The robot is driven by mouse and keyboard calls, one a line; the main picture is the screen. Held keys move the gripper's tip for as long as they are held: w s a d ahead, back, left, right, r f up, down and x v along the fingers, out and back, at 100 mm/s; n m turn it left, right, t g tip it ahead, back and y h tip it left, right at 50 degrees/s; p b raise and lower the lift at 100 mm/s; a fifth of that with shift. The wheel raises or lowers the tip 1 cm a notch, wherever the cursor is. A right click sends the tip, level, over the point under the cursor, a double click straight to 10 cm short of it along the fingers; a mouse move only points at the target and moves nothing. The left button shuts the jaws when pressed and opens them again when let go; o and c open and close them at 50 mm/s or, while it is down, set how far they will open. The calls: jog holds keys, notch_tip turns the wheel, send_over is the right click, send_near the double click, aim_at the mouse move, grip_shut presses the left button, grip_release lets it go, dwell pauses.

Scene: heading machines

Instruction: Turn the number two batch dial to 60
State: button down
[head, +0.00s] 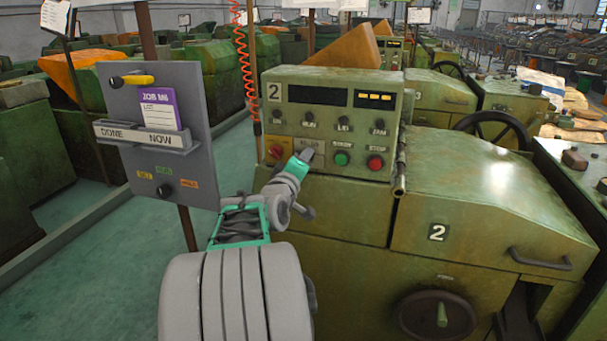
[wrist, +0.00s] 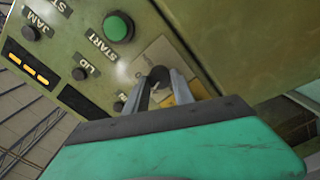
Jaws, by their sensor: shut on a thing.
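The machine with the number 2 plate (head: 274,92) has an upright green control panel (head: 300,122). My gripper (head: 304,158) reaches the lower middle of that panel, left of the green start button (head: 342,158). In the wrist view, my gripper (wrist: 158,92) is shut on a dark round knob, the batch dial (wrist: 158,74), in front of a pale scale plate (wrist: 148,58). My fingers cover part of the dial and most of its scale, so I cannot read its setting. The display (head: 318,96) looks dark.
A red stop button (head: 375,162) sits right of start, and a red knob on a yellow plate (head: 276,151) sits left of my gripper. A grey board (head: 150,135) with tags stands at left. A red coiled hose (head: 243,60) hangs beside the panel.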

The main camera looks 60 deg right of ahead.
jog(key=m+b, duration=0.9)
jog(key=b, duration=0.2)
jog(key=shift+f, duration=0.15)
dwell(0.3)
jog(key=c, duration=1.1)
grip_release()
jog(key=shift+o, duration=0.2)
jog(key=s+a, duration=0.1)
jog(key=a, duration=0.6)
jog(key=shift+s+a, duration=0.15)
jog(key=shift+a, duration=0.25)
